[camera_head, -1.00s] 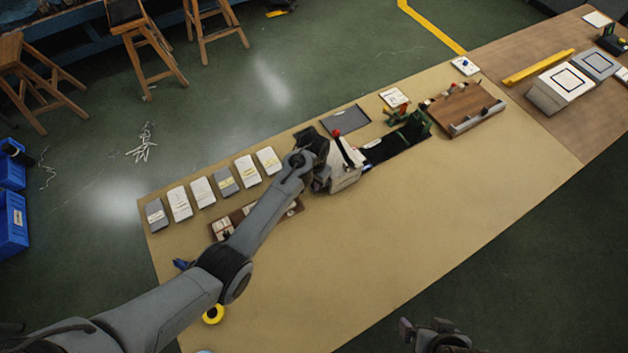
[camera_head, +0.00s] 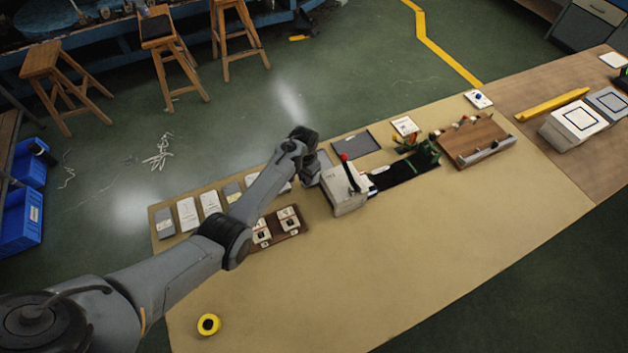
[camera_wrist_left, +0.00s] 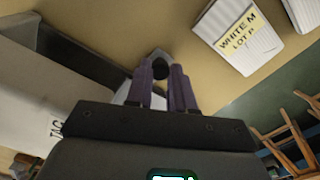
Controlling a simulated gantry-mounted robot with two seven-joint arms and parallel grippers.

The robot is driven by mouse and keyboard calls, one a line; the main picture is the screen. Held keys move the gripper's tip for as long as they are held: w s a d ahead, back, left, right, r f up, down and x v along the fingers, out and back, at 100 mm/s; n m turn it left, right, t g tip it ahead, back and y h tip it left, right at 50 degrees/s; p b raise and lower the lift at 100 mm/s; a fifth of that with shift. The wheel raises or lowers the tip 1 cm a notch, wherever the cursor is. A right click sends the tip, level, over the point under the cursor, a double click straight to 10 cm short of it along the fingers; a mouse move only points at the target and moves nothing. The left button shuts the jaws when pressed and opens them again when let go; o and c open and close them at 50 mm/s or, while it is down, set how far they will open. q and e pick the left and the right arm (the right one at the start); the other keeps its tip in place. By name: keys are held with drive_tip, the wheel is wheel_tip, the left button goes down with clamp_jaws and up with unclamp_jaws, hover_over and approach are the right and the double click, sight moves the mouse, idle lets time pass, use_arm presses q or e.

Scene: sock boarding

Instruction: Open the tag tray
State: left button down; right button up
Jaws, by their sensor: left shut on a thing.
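The white tag box (camera_head: 346,188), with a red-tipped dark lever on top, stands on the tan table. It also shows in the left wrist view (camera_wrist_left: 35,95) with part of a "TAG" label. The tag tray (camera_wrist_left: 95,62) sticks out from the box and is at least partly open; its dark inside shows. My left gripper (camera_wrist_left: 162,80) is shut on the dark round knob (camera_wrist_left: 160,62) at the tray's outer end. In the head view the left gripper (camera_head: 312,176) is beside the box's left side, the grip itself hard to see. My right gripper is out of view.
Labelled white and grey packs (camera_head: 188,213) line the table's back edge; one reads "WHITE M LOT" in the wrist view (camera_wrist_left: 240,35). A brown board (camera_head: 290,222) lies under my left arm. A yellow roll (camera_head: 209,324) sits near the front. The table's front middle is clear.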

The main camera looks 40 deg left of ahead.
use_arm(q)
drive_tip(key=c, duration=1)
unclamp_jaws()
wheel_tip(320, 180, up, 11)
drive_tip(key=shift+f+p, duration=0.1)
drive_tip(key=shift+p, duration=0.85)
drive_tip(key=shift+s+f, duration=0.1)
